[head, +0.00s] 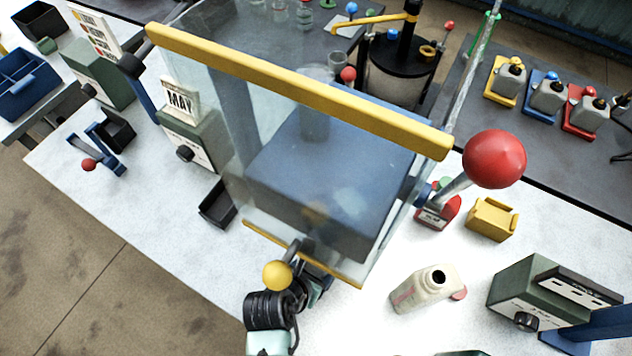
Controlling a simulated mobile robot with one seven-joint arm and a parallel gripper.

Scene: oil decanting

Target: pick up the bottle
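The bottle (424,289) is cream-coloured with a dark open mouth and a reddish stripe on its side. It stands on the white bench at the lower right, and a small pinkish-red disc (459,293) lies beside it. My gripper (314,283) is at the lower middle, to the left of the bottle and apart from it. It is partly hidden by a yellow ball knob (277,275) and the lower edge of the clear shield. Its fingers are too dark and covered to show whether they are open or shut.
A clear shield with a yellow top bar (300,90) and a blue block behind it fill the middle. A red ball lever (494,159), yellow holder (492,219) and green box (545,295) surround the bottle's area. Bare bench lies between my gripper and the bottle.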

